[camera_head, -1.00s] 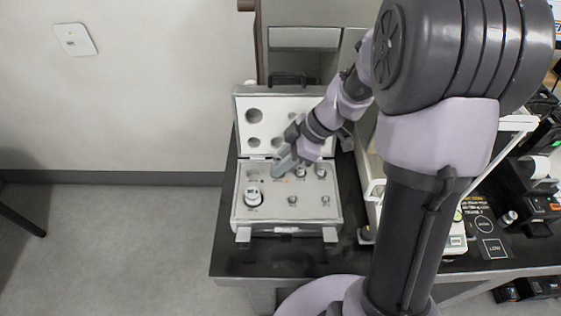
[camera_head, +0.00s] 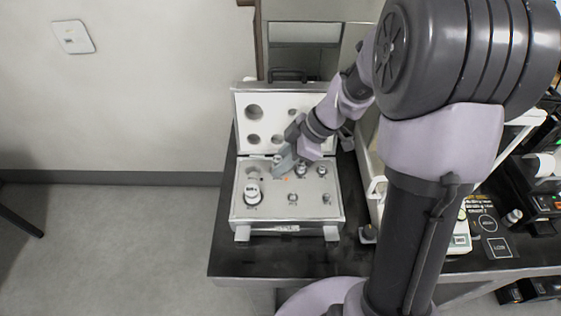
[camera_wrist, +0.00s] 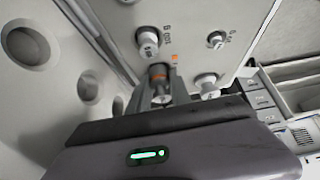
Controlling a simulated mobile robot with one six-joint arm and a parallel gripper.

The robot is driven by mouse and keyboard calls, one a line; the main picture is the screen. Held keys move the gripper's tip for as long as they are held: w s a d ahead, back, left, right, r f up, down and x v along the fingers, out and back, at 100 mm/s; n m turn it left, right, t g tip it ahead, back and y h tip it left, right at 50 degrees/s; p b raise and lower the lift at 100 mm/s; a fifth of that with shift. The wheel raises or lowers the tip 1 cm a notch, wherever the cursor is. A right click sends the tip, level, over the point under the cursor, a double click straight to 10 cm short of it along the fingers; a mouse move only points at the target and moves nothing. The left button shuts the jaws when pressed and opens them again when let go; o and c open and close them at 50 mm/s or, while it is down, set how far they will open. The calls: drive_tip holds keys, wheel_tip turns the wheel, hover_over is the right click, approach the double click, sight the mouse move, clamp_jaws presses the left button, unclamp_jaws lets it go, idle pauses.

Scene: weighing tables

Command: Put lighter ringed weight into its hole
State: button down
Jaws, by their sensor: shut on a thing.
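My gripper (camera_head: 280,166) reaches into the open weight case (camera_head: 237,213) near the back row of its lower panel. In the wrist view, my gripper (camera_wrist: 160,88) is shut on a small metal weight with an orange ring (camera_wrist: 158,71). The fingers hide its lower part. I cannot tell whether its base is in a hole or above the panel. A small orange mark (camera_wrist: 174,59) shows on the panel beside it. The other weights include a large one (camera_head: 252,194) at the front left and a smaller one (camera_head: 292,197) at the front middle.
The case's raised lid (camera_head: 270,108) with round recesses stands just behind my gripper. A balance (camera_head: 459,241) stands to the right, partly behind my arm. The dark table (camera_head: 270,262) is bare in front of the case.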

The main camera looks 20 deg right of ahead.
drive_tip(key=c, duration=1.1)
unclamp_jaws()
drive_tip(key=p+v, duration=0.6)
drive_tip(key=v, duration=0.6)
drive_tip(key=s+a+r+m+t+h, duration=0.2)
drive_tip(key=s+a+r+m, duration=0.2)
drive_tip(key=s+m, duration=0.4)
drive_tip(key=s+a+r+m+t+h, duration=0.1)
drive_tip(key=s+a+r+m+h, duration=0.1)
drive_tip(key=s+a+r+m, duration=0.3)
drive_tip(key=s+a+m, duration=0.1)
drive_tip(key=s+m, duration=0.2)
drive_tip(key=m, duration=0.2)
drive_tip(key=shift+s+a+r+m+t, duration=0.25)
drive_tip(key=shift+s+a+m+t, duration=0.05)
drive_tip(key=shift+s+a+t, duration=0.1)
